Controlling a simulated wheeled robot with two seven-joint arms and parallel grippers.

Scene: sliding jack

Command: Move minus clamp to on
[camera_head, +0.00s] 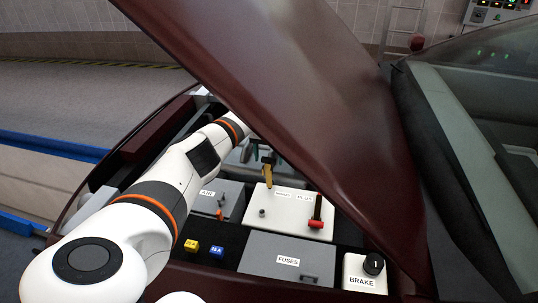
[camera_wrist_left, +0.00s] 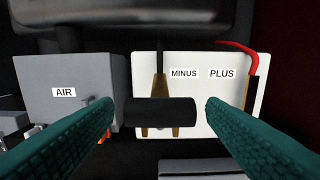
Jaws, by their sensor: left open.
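The minus clamp (camera_head: 268,173) is brass with a black handle, and stands up at the far side of the white battery (camera_head: 290,226). A small grey post (camera_head: 262,212) shows bare on the battery nearer the front, apart from the clamp. In the left wrist view the clamp's black handle (camera_wrist_left: 160,111) lies crosswise, its brass prongs pointing down beside the MINUS label (camera_wrist_left: 184,73). My left gripper (camera_wrist_left: 160,104) is open, with a teal finger to each side of the handle. In the head view the bonnet partly hides it. My right gripper is not in view.
The red-topped plus clamp (camera_head: 318,212) stands on the battery's right. A grey AIR box (camera_head: 232,200) is left, and a FUSES box (camera_head: 262,252) and BRAKE knob box (camera_head: 360,282) are in front. The raised bonnet (camera_head: 310,100) hangs close over my left arm.

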